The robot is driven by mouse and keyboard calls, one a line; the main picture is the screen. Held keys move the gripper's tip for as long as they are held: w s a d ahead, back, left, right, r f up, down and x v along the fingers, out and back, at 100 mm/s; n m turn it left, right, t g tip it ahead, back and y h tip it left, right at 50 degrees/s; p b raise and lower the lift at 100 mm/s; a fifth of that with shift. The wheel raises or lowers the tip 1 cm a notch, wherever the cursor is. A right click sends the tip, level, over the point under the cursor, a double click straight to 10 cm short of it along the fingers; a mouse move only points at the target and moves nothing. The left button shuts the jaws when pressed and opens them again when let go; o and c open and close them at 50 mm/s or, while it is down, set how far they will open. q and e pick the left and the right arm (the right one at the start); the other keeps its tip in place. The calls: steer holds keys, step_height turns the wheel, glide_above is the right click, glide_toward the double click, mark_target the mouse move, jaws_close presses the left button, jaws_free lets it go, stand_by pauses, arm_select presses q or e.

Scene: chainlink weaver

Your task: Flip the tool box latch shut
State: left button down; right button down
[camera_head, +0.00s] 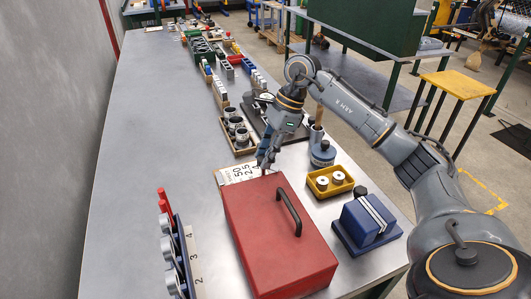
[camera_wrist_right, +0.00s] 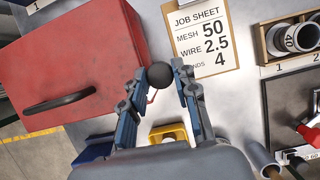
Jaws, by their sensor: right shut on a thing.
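The red tool box (camera_head: 275,235) stands closed on the grey bench, with a black handle (camera_head: 289,211) on its lid. It also fills the upper left of the right wrist view (camera_wrist_right: 70,55). My right gripper (camera_head: 266,167) is at the box's far edge. In the right wrist view the gripper (camera_wrist_right: 158,72) is shut on a round black knob (camera_wrist_right: 160,75) beside the box's edge, which looks like the latch knob. The rest of the latch is hidden by the fingers, so its angle cannot be told. My left gripper is not in view.
A job sheet (camera_head: 238,171) lies just beyond the box. A yellow tray (camera_head: 330,181) with two white spools and a blue block with a strap (camera_head: 368,220) stand to its right. A rack of tools (camera_head: 177,255) stands to the left. The bench's left middle is clear.

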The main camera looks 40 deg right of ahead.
steer(key=shift+m, duration=0.3)
steer(key=m+t+b, duration=0.1)
steer(key=m, duration=0.2)
steer(key=shift+s+b, duration=0.15)
steer(key=shift+b, duration=0.2)
steer(key=shift+a+m+t+h+b, duration=0.1)
steer(key=shift+m+t+h+b, duration=0.6)
steer(key=shift+m, duration=1.8)
steer(key=shift+h, duration=0.3)
steer(key=c, duration=1)
jaws_free()
